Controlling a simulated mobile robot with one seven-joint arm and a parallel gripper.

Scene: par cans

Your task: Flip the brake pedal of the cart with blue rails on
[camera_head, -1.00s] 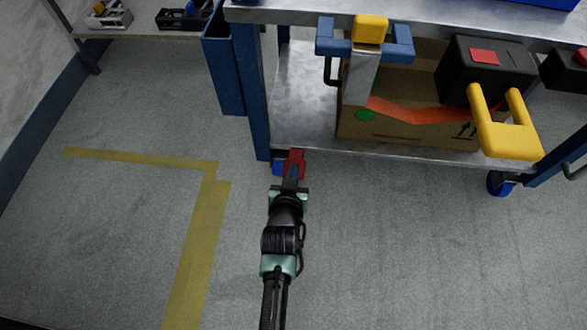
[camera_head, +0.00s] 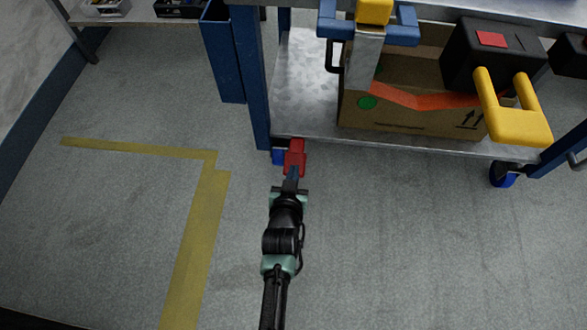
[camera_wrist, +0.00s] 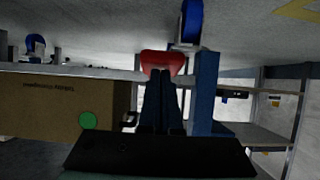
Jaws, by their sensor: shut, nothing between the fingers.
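The cart with blue rails (camera_head: 252,80) stands ahead, its blue leg reaching down to a blue caster (camera_head: 279,157). The red brake pedal (camera_head: 295,157) sits at that caster, under the corner of the lower shelf. My gripper (camera_head: 291,180) is shut and empty, low over the floor, with its fingertips at the near end of the pedal. In the wrist view, which is upside down, the red pedal (camera_wrist: 162,63) lies just beyond the fingertips (camera_wrist: 160,73). I cannot tell whether they touch it. The fingers hide part of the pedal.
The metal lower shelf (camera_head: 305,100) carries a cardboard box (camera_head: 420,122). A yellow-handled black device (camera_head: 515,115) hangs at the right. Another blue caster (camera_head: 503,174) is at the right. Yellow tape (camera_head: 195,240) marks the floor at left, which is clear.

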